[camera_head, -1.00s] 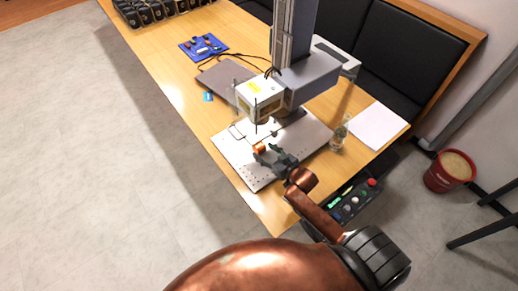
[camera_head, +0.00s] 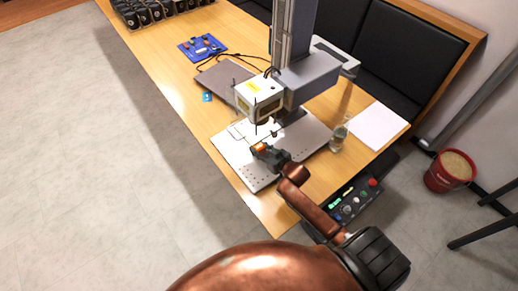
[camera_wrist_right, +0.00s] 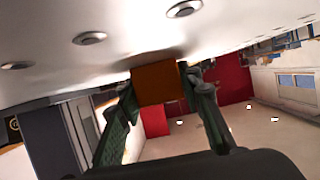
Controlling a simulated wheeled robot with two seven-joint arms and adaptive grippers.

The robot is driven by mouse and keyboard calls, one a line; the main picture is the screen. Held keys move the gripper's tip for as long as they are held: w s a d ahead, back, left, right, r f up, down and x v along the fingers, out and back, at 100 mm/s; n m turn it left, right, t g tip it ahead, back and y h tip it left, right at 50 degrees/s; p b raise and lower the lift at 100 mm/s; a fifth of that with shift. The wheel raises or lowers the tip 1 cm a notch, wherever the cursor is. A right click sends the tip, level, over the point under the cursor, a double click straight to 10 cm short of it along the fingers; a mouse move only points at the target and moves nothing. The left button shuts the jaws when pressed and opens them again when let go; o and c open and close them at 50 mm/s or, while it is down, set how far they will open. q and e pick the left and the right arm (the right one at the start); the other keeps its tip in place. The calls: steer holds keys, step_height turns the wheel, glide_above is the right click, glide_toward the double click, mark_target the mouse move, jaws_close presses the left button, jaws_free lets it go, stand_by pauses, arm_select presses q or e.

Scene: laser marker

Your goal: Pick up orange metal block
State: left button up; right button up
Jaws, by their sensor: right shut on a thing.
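The orange metal block (camera_head: 261,147) is on or just above the marker's metal base plate (camera_head: 235,163), below the laser head. My right gripper (camera_head: 262,149) has its fingers on either side of the block and is shut on it. In the right wrist view the orange block (camera_wrist_right: 157,82) sits between the two green-grey fingertips of the right gripper (camera_wrist_right: 160,92), with the plate surface close to it. I cannot tell whether the block touches the plate. My left gripper is not in view.
The laser marker head (camera_head: 258,97) hangs just behind the gripper, on its column (camera_head: 292,40). A glass bottle (camera_head: 338,138) and white paper (camera_head: 376,125) are to the right. A laptop (camera_head: 222,80) and blue mat (camera_head: 203,47) lie farther back. A control panel (camera_head: 352,200) is near the arm.

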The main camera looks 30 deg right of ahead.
steer(key=c, duration=0.6)
